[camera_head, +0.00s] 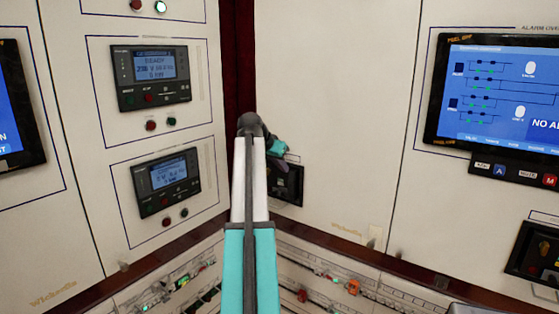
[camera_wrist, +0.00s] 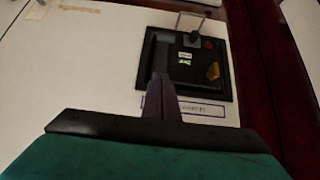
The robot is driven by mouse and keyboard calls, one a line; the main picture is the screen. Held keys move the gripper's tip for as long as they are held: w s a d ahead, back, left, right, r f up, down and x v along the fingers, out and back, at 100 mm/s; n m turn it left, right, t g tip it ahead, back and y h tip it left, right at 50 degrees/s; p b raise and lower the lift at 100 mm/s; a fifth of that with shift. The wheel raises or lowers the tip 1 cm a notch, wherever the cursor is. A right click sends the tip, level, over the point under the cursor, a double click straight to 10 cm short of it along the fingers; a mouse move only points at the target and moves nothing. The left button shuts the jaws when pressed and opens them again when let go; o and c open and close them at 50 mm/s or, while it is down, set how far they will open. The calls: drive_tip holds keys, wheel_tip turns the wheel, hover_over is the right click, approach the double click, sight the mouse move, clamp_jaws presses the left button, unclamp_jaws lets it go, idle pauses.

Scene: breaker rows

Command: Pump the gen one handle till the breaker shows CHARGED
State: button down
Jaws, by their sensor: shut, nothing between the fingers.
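The black breaker unit (camera_wrist: 208,88) is set in the cream panel in the wrist view. It has two small white labels, a red button (camera_wrist: 208,44) and a yellow-orange part (camera_wrist: 213,71). A dark upright bar (camera_wrist: 160,58) runs along its left side; I cannot tell if this is the handle. My gripper (camera_wrist: 160,80) is shut and empty, its tips over the unit's lower left part; contact is unclear. In the head view the unit (camera_head: 290,184) shows beside my arm, partly hidden, with my gripper (camera_head: 288,158) at its top. No CHARGED reading is legible.
In the head view, two controller displays (camera_head: 152,77) are at left, and a blue alarm screen (camera_head: 505,95) and another black unit (camera_head: 535,255) at right. Low breaker rows (camera_head: 325,275) run beneath.

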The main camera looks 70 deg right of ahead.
sight(283, 191)
drive_tip(key=f, duration=0.1)
drive_tip(key=f+p, duration=0.1)
drive_tip(key=f, duration=0.2)
drive_tip(key=shift+s+d+f, duration=0.2)
drive_tip(key=shift+d+f, duration=0.05)
drive_tip(key=shift+d, duration=0.15)
drive_tip(key=shift+w+a+f+p, duration=0.15)
drive_tip(key=shift+a+f+p, duration=0.25)
drive_tip(key=shift+f, duration=0.3)
drive_tip(key=shift+d, duration=0.1)
drive_tip(key=shift+d, duration=0.1)
drive_tip(key=shift+s+a+f+b, duration=0.2)
drive_tip(key=shift+b, duration=0.1)
drive_tip(key=shift+a, duration=0.1)
